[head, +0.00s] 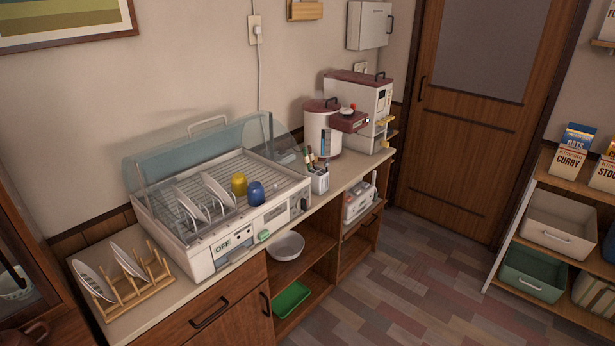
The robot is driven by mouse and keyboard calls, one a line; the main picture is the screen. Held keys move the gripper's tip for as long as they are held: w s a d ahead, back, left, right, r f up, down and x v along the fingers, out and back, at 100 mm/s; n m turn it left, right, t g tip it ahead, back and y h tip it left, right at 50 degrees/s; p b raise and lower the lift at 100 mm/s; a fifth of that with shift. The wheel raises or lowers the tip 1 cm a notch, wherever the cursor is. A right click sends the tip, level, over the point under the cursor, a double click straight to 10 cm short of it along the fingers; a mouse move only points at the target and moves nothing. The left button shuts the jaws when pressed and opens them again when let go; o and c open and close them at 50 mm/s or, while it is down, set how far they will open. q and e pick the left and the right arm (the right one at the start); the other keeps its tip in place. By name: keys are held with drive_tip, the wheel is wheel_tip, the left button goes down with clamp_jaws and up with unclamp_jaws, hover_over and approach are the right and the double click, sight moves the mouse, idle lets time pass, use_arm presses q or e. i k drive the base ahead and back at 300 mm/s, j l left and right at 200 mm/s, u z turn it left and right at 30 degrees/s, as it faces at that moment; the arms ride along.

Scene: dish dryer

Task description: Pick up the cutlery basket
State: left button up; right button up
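The cutlery basket (319,183) is a small pale container on the counter, just right of the dish dryer. Several upright utensils with dark, red and green handles stick out of its top. The dish dryer (283,213) is a white unit with its clear lid raised. Inside it are white plates on the left, a yellow cup (239,185) and a blue cup (256,194). Neither of my grippers shows in the head view.
A white and maroon rice cooker (318,131) and a taller dispenser (374,105) stand behind the basket. A wooden plate rack (130,290) holds plates at the left. Below are open shelves with a bowl (286,246) and green tray (291,299). The floor (410,290) is clear.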

sight(319, 183)
drive_tip(key=i+l+z, duration=0.3)
drive_tip(key=i, duration=0.3)
drive_tip(key=i+l+z, duration=0.35)
drive_tip(key=i, duration=0.3)
drive_tip(key=i+z, duration=0.3)
drive_tip(key=i, duration=0.35)
drive_tip(key=i+u, duration=0.4)
drive_tip(key=i+l+u, duration=0.2)
drive_tip(key=u, duration=0.2)
drive_tip(key=i+l+u, duration=0.5)
drive_tip(key=u, duration=0.25)
drive_tip(key=i+l+u, duration=0.15)
drive_tip(key=l+u, duration=0.25)
drive_tip(key=i+l+u, duration=0.1)
drive_tip(key=u, duration=0.3)
drive_tip(key=l+u, duration=0.45)
drive_tip(key=i+l+u, duration=0.1)
drive_tip(key=l+u, duration=0.3)
drive_tip(key=j, duration=0.15)
